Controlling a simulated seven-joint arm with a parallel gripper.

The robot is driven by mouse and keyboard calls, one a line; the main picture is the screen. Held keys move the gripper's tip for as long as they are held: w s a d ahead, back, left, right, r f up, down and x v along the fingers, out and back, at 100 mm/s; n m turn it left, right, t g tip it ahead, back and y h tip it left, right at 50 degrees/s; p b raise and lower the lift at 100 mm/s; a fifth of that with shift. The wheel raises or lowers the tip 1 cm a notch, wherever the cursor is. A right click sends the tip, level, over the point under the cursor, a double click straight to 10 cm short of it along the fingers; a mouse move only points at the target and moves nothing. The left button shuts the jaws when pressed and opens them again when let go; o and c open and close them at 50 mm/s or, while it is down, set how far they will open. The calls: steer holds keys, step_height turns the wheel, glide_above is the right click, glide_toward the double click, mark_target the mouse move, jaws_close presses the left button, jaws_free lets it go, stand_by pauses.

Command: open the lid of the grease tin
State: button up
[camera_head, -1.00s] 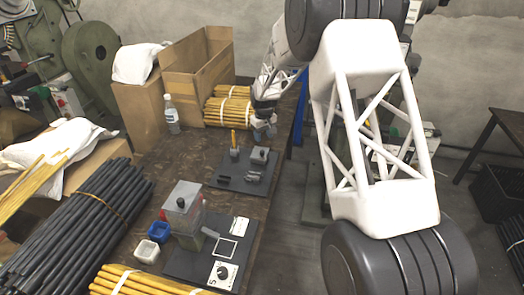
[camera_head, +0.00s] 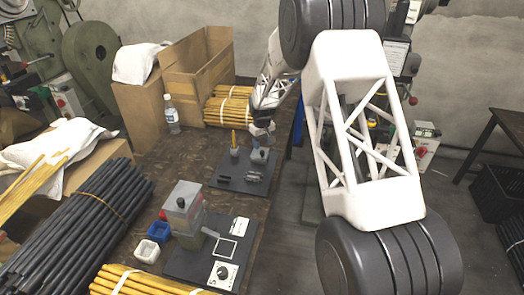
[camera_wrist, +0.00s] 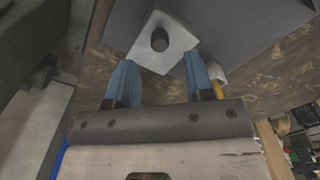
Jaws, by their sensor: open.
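The grease tin (camera_head: 258,155) appears to be the small grey box on the far dark board. In the wrist view its light grey square lid (camera_wrist: 172,52) with a dark round knob (camera_wrist: 159,40) is seen from above. The lid looks shut. My gripper (camera_head: 262,134) is above the tin at the far part of the table. In the wrist view my gripper (camera_wrist: 160,78) shows two blue fingers, spread apart and empty. The fingertips reach near the lid's edge, with the knob beyond them. I cannot tell the height gap to the lid.
The dark board (camera_head: 228,184) carries small dark parts. A cup with a yellow stick (camera_head: 234,145) stands close left of the tin. A bottle (camera_head: 171,115) stands farther back.

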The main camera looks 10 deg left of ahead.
mark_target(262, 151)
steer(key=shift+f, duration=2.2)
jaws_close()
